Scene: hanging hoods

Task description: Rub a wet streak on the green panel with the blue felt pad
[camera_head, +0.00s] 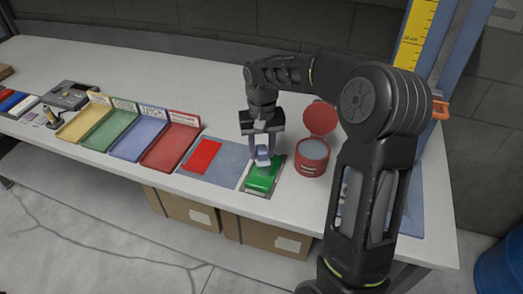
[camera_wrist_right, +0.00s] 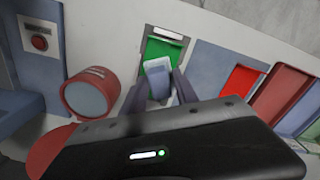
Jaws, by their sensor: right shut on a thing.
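The green panel (camera_head: 262,178) lies near the front edge of the white table; it also shows at the top of the right wrist view (camera_wrist_right: 170,53). My right gripper (camera_head: 262,150) points down over the panel's far part. Its fingers are shut on a light blue pad (camera_head: 262,160), which also shows between the fingers in the right wrist view (camera_wrist_right: 157,76). The pad covers part of the green; I cannot tell whether it touches. No wet streak can be made out clearly. My left gripper is in neither view.
A red round container (camera_head: 312,170) with its lid raised stands just right of the panel. A blue-grey mat (camera_head: 228,158) with a red panel (camera_head: 203,155) lies to the left. Coloured trays (camera_head: 170,148) stand further left. The back of the table is clear.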

